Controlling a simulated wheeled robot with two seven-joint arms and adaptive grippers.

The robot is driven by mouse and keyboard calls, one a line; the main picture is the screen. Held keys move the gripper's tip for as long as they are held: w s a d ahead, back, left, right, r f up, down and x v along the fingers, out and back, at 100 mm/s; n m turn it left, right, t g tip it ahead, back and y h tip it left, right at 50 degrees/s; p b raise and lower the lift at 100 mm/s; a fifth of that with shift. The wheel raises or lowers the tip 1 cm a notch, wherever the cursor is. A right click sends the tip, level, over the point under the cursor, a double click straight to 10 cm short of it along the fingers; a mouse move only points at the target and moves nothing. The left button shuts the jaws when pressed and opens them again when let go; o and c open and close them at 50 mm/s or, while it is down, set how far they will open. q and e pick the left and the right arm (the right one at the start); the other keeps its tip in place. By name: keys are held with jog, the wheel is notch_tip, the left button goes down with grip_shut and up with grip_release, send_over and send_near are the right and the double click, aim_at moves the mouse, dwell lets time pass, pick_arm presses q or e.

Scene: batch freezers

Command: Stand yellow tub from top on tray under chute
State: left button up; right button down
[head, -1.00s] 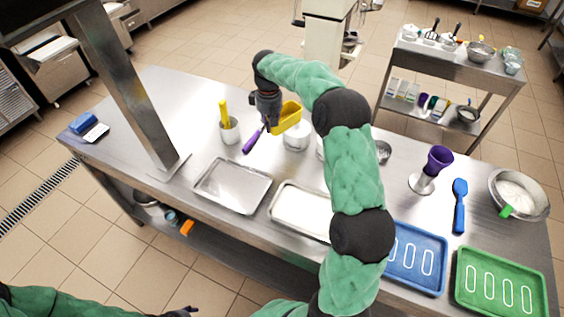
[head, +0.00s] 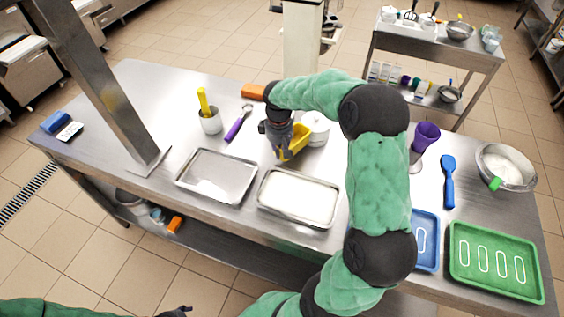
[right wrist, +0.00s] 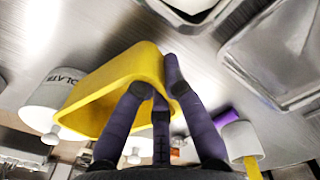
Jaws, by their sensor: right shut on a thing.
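The yellow tub (head: 297,144) is in my right gripper (head: 284,152), tilted, in front of a white lidded canister (head: 317,131) and behind the trays. In the right wrist view, purple fingers (right wrist: 158,85) close on the wall of the yellow tub (right wrist: 95,92), whose open side shows. An empty steel tray (head: 216,177) and a white-filled steel tray (head: 299,198) lie side by side at the table's front. I cannot make out a chute for certain. Only the tip of my left gripper (head: 178,311) shows at the bottom edge, away from the table; its opening is unclear.
A steel post (head: 105,95) stands left of the trays. Behind are a cup with a yellow handle (head: 210,121), a purple-handled tool (head: 238,125) and an orange block (head: 252,92). A purple cup (head: 425,134), blue spatula (head: 448,180), bowl (head: 507,167) and green tray (head: 495,262) lie right.

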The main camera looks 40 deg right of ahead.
aim_at(282, 160)
jog(key=shift+s+f, duration=0.35)
jog(key=shift+s+f+b, duration=0.15)
jog(key=shift+f+b, duration=0.3)
jog(key=shift+f, duration=1.25)
jog(key=shift+f, duration=0.2)
jog(key=c, duration=1.6)
grip_release()
